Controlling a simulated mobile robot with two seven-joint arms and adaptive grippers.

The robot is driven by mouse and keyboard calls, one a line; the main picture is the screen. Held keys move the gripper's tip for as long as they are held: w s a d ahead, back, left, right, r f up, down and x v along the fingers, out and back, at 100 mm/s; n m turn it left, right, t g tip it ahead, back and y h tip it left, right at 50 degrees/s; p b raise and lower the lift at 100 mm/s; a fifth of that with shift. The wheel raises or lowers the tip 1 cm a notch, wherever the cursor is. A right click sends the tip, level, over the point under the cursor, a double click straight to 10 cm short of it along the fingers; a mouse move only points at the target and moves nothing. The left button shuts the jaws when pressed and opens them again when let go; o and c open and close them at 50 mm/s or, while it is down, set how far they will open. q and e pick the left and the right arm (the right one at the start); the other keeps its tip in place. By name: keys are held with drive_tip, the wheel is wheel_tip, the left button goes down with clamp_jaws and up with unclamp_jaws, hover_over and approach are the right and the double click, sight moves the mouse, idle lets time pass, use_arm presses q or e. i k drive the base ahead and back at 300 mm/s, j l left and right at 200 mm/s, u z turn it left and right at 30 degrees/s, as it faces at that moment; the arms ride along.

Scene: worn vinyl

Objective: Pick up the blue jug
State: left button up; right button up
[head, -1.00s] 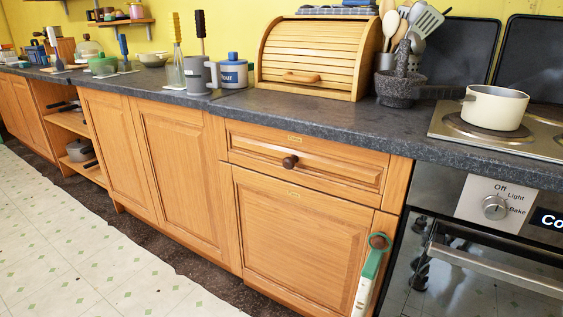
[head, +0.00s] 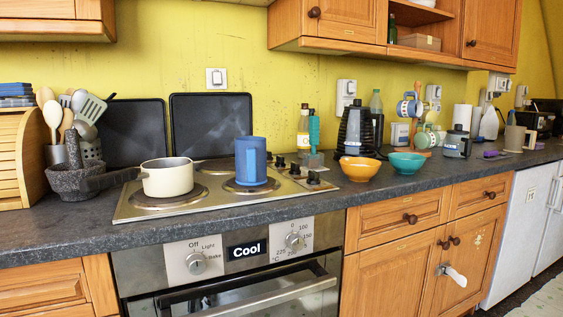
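A blue jug (head: 251,161) stands upright on the stove top (head: 215,202), on the front right hotplate. Its handle faces the front. A cream saucepan (head: 167,178) stands to its left on another hotplate, apart from it. Neither of my grippers shows in the head view.
An orange bowl (head: 359,169) and a teal bowl (head: 407,162) stand on the counter right of the stove. A stone mortar (head: 80,182) and utensils stand at left. Dark trays (head: 212,126) lean on the wall behind. Wall cupboards (head: 330,27) hang above. The oven front (head: 240,270) is below.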

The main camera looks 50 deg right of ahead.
sight(251, 151)
drive_tip(key=z, duration=1.3)
